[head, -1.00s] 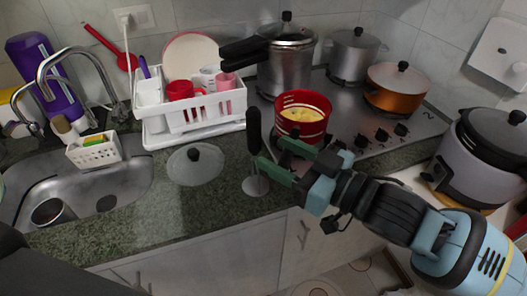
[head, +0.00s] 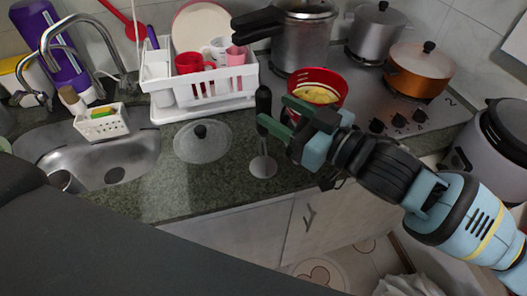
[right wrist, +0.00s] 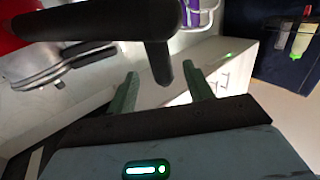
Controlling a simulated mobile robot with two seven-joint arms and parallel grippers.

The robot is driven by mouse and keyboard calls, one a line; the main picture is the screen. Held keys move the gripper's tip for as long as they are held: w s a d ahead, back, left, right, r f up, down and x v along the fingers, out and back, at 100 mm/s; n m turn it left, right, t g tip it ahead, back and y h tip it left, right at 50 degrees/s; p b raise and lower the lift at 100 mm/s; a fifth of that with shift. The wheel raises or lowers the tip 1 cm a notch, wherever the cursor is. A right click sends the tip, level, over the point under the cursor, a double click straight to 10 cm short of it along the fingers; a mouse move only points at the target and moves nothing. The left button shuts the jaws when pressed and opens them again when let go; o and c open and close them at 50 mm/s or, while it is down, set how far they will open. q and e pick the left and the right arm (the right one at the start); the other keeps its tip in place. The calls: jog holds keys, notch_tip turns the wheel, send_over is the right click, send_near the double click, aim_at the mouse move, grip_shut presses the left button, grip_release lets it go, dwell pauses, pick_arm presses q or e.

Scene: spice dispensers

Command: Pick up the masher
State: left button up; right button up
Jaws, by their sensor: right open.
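The masher has a black upright handle (head: 263,103) and a round silver foot (head: 263,166) on the green counter, in the head view. My right gripper (head: 275,110) is open and empty, just right of the handle. Its lower green fingertip overlaps or lies beside the handle in the picture; I cannot tell if they touch. In the right wrist view, the two green fingers (right wrist: 165,92) are apart. A dark handle shape (right wrist: 160,62) shows just beyond and between them; I cannot tell for sure that it is the masher. My left gripper is not in view.
A pressure cooker (head: 305,45) with black handles is behind. A glass lid (head: 202,142) lies left of the masher, and a white dish rack (head: 205,100) stands behind it. The counter front is clear.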

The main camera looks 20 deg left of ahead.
aim_at(270, 103)
jog(key=x, duration=0.2)
jog(key=r+x, duration=0.1)
jog(key=shift+w+a, duration=0.1)
jog(key=shift+a, duration=0.3)
jog(key=shift+w+a+f, duration=0.15)
jog(key=shift+w+a, duration=0.05)
jog(key=shift+a, duration=0.25)
grip_shut()
